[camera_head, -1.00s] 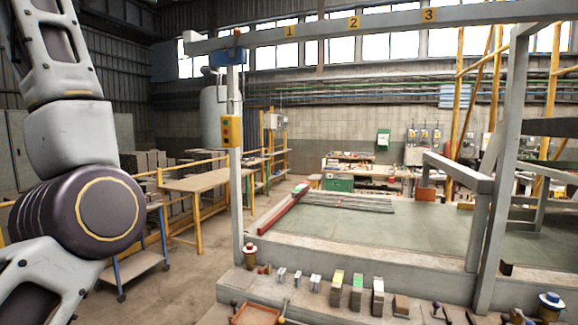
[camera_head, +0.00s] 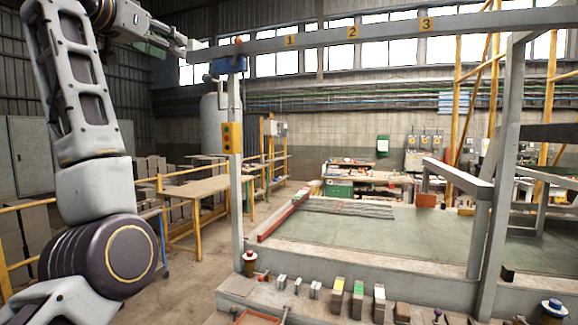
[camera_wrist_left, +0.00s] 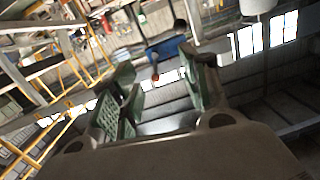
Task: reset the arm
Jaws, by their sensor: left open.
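My left arm stands raised at the left of the head view. My left gripper (camera_head: 176,43) is high up, by the top left of the grey frame, and nothing shows in its jaws. In the left wrist view its green-padded fingers (camera_wrist_left: 160,88) are apart, with nothing held between them. A blue box (camera_head: 228,65) on the grey post is close to the gripper in the picture, and a blue part (camera_wrist_left: 166,47) shows beyond the fingers. My right gripper is in neither view.
The grey overhead beam (camera_head: 390,27) carries numbers 1 to 3. Several small blocks (camera_head: 358,298) stand in a row on the front ledge. A workbench (camera_head: 195,188) and yellow railings stand behind my arm. The green-grey platform (camera_head: 400,240) is mostly clear.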

